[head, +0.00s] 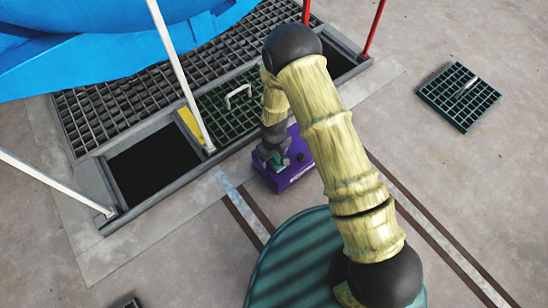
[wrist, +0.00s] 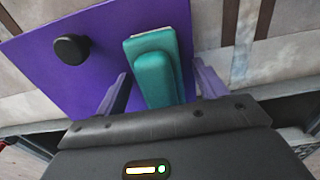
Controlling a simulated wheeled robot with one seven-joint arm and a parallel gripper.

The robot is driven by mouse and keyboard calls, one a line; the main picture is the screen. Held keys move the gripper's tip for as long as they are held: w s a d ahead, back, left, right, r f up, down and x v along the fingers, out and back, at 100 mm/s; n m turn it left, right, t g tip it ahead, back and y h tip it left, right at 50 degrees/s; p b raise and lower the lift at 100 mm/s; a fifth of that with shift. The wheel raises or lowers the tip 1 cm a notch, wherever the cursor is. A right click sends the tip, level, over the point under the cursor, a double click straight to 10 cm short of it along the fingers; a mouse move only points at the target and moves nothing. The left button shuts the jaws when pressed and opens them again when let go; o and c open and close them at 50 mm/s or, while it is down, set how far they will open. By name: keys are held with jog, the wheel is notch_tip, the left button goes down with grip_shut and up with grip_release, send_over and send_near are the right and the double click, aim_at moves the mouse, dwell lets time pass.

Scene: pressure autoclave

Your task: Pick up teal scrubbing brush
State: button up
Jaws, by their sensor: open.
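The teal scrubbing brush (wrist: 156,68) lies on top of a purple box (wrist: 70,75) in the wrist view. A pale layer shows along its far edge. My gripper (wrist: 160,74) is open, with one purple finger on each side of the brush. Whether the fingers touch it cannot be told. The brush's near end is hidden by the gripper body. In the head view my gripper (head: 272,160) points down over the purple box (head: 290,178), which stands on the floor beside the grated trench. The brush is mostly hidden there.
A round black knob (wrist: 71,48) sticks up from the box left of the brush. Behind are an open pit (head: 150,168), a green grate (head: 222,112), white posts (head: 180,70) and a blue vessel (head: 120,40). A loose grate (head: 459,96) lies right.

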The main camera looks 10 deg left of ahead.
dwell(0.3)
jog(key=c, duration=1.2)
notch_tip(320, 180, up, 10)
jog(key=p, duration=0.6)
jog(key=shift+o, duration=1.2)
jog(key=w+d+r+m+p, duration=0.3)
jog(key=d+r+p, duration=0.1)
jog(key=d+r, duration=0.4)
jog(key=w+d+r+m+p, duration=0.3)
jog(key=d+r+p, duration=0.2)
jog(key=d+r, duration=0.4)
jog(key=w+d+r+m+p, duration=0.3)
jog(key=d+r+m+p, duration=0.1)
jog(key=d+r, duration=0.4)
jog(key=shift+w+d+r+p, duration=0.35)
jog(key=shift+r+p, duration=0.15)
jog(key=shift+r, duration=0.45)
